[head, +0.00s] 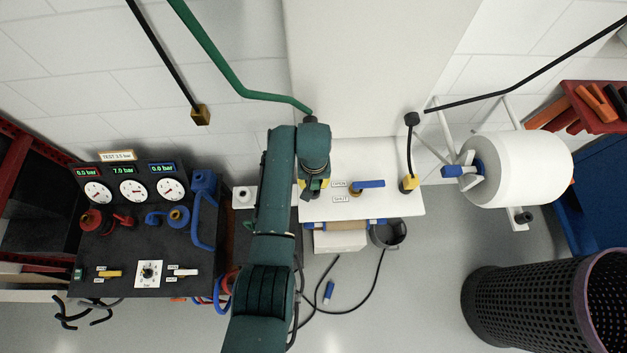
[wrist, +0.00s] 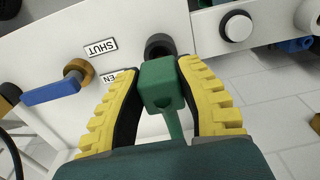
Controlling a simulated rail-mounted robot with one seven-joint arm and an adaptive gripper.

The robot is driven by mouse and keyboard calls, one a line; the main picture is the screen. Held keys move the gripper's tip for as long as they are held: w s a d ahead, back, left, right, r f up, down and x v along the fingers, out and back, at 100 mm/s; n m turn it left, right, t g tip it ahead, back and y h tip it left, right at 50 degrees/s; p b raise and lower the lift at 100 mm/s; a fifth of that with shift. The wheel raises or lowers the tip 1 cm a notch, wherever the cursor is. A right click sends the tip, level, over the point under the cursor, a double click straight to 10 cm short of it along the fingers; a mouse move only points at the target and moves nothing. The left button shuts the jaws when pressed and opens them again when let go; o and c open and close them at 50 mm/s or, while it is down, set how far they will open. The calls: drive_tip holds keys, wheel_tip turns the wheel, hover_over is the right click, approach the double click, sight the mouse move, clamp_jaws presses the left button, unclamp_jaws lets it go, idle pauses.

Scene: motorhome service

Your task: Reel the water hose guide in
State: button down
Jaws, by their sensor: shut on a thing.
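A green hose (head: 235,85) comes down from the top of the head view and goes out of sight behind my arm's wrist. My gripper (head: 314,188) is at the left part of the white panel, mostly hidden by my arm. In the wrist view my gripper (wrist: 160,95) has its yellow ribbed fingers on both sides of a green block (wrist: 163,83) with a thin green stem, and is shut on it. A dark round port (wrist: 160,46) on the white panel shows just behind the block. I cannot tell whether they touch.
A blue-handled valve (head: 369,184) with OPEN and SHUT labels sits right of my gripper. A black gauge panel (head: 135,240) stands at the left. A white reel (head: 530,168) and a dark mesh bin (head: 515,305) are at the right. A black cable lies on the floor.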

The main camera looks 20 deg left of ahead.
drive_tip(key=shift+f, duration=0.1)
idle(0.3)
drive_tip(key=shift+f+b, duration=1.55)
drive_tip(key=shift+f, duration=0.35)
drive_tip(key=c, duration=0.7)
unclamp_jaws()
drive_tip(key=shift+r, duration=0.1)
wheel_tip(320, 180, up, 12)
